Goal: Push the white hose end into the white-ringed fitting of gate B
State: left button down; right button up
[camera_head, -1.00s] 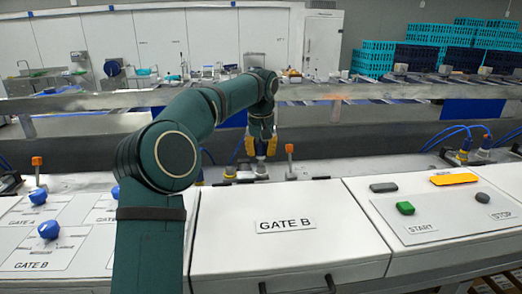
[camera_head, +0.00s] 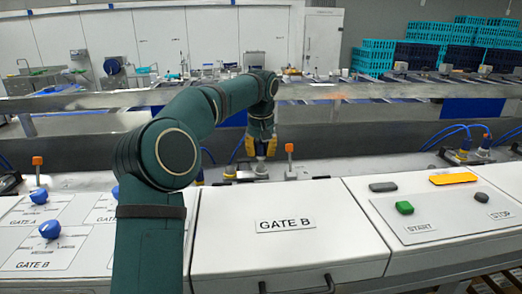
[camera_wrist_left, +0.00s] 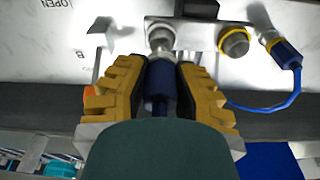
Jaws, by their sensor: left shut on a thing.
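My left gripper (camera_head: 262,148) is above the metal fitting block behind the GATE B panel. In the wrist view its yellow fingers (camera_wrist_left: 161,85) are shut on the dark blue body of the hose end (camera_wrist_left: 158,82). A pale, white-ringed fitting (camera_wrist_left: 160,36) lies straight ahead of the hose end, and in the head view (camera_head: 260,171) it is just below the fingers. The hose end's front is at or very close to the fitting; I cannot tell whether it is inside. My wrist hides the hose behind. My right gripper is not in view.
A yellow-ringed fitting (camera_wrist_left: 234,42) sits right of the white-ringed one in the wrist view. Beside it is a blue hose with a yellow-ringed end (camera_wrist_left: 284,52). An orange-topped post (camera_head: 290,150) stands close to the gripper in the head view. The GATE B panel (camera_head: 230,240) is in front.

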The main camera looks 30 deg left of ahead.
pick_arm(q)
jog(key=shift+f+b, duration=0.6)
jog(key=shift+f, duration=0.75)
dwell(1.6)
jog(key=c, duration=1.5)
grip_release()
jog(key=o, duration=1.2)
jog(key=shift+r, duration=0.1)
